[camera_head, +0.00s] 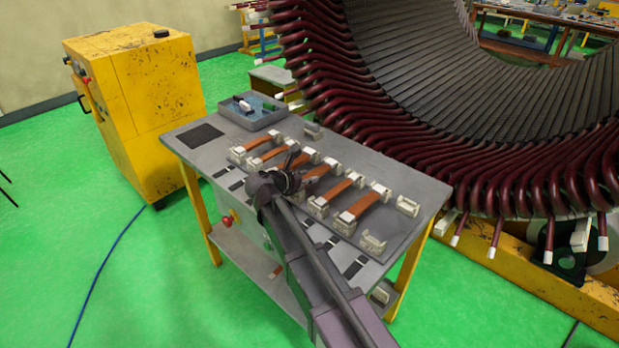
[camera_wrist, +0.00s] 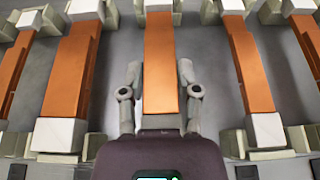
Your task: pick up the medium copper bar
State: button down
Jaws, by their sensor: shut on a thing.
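Several copper bars with white ends lie side by side in pale holders on the grey worktable. In the wrist view the middle copper bar (camera_wrist: 160,60) lies between the two fingers of my gripper (camera_wrist: 159,85), one finger on each side. My gripper is shut on this bar. Its far white end sits at or just above a holder; I cannot tell whether it is lifted. Its near end is hidden by the gripper body. In the head view my gripper (camera_head: 292,176) is over the row of bars and hides part of them. Which bar is the medium one is not marked.
Neighbouring bars lie close on the left (camera_wrist: 72,70) and right (camera_wrist: 250,70). A blue-grey tray (camera_head: 252,112) with small items stands at the table's (camera_head: 205,160) back left. The large stator (camera_head: 420,60) stands close behind the table. A yellow cabinet (camera_head: 150,85) stands to the left.

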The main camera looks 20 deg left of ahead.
aim_at(307, 177)
jog(key=shift+r+p, duration=1.55)
jog(key=shift+r, duration=0.25)
jog(key=s+a, duration=0.3)
jog(key=s, duration=0.4)
jog(key=s+a+p, duration=0.1)
jog(key=s+a, duration=0.2)
jog(key=s, duration=0.4)
jog(key=shift+s+a+r, duration=0.2)
jog(key=shift+s+r, duration=0.15)
jog(key=shift+r, duration=0.1)
